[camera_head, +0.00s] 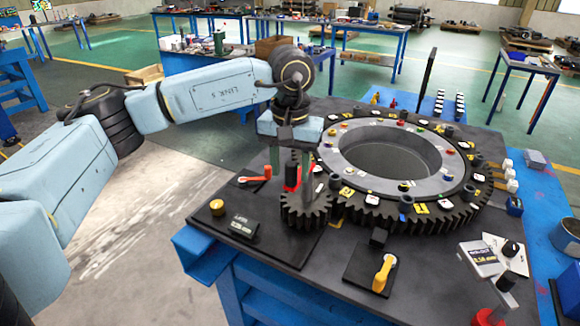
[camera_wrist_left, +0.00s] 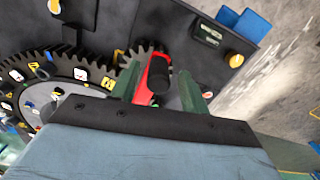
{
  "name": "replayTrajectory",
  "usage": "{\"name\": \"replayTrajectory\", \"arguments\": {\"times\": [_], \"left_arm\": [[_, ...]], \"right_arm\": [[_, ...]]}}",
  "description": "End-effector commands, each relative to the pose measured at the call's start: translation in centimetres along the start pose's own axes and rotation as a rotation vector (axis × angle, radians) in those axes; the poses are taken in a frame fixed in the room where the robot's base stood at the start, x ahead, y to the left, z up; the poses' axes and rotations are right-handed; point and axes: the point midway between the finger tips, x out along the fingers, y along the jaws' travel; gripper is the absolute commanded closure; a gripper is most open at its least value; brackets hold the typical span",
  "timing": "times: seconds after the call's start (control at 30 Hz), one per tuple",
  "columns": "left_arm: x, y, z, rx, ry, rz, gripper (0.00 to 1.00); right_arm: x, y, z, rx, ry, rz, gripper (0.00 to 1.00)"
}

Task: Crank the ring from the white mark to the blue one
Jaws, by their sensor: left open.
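The large ring (camera_head: 345,158) is grey with a dark toothed rim and many small coloured markers. It meshes with a small dark pinion (camera_head: 305,210), which also shows in the wrist view (camera_wrist_left: 145,48). A red crank arm with a black upright knob (camera_head: 292,175) sits above the pinion. My left gripper (camera_head: 291,178) points down with its fingers on either side of the knob. In the left wrist view the black knob (camera_wrist_left: 160,86) and red arm (camera_wrist_left: 158,65) lie between the open green fingers. I cannot tell which markers are the white and blue marks.
Orange-handled (camera_head: 255,179) and yellow-handled (camera_head: 385,272) levers, a yellow button (camera_head: 217,207) and a black labelled box (camera_head: 240,224) stand around the pinion on the dark bench top (camera_head: 285,245). A thin black upright plate (camera_head: 427,75) rises behind the ring.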

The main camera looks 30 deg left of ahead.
Motion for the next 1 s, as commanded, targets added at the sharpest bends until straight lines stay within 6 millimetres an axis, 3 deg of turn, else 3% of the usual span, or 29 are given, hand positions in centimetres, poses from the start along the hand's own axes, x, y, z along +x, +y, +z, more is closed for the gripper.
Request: {"name": "replayTrajectory", "arguments": {"times": [0.4, 0.6, 1.0], "left_arm": [[-8.6, 0.1, -0.1, 0.000, 0.004, 0.002, 0.55], [-11.8, 0.0, 0.0, -0.001, 0.003, 0.001, 0.55], [-12.9, -0.1, 0.0, -0.001, 0.001, 0.000, 0.55]], "right_arm": [[-0.3, 0.0, -0.1, 0.000, 0.000, 0.000, 1.00], [-0.6, 0.0, -0.1, 0.000, 0.000, 0.000, 1.00], [-0.6, 0.0, -0.1, 0.000, 0.000, 0.000, 1.00]]}}
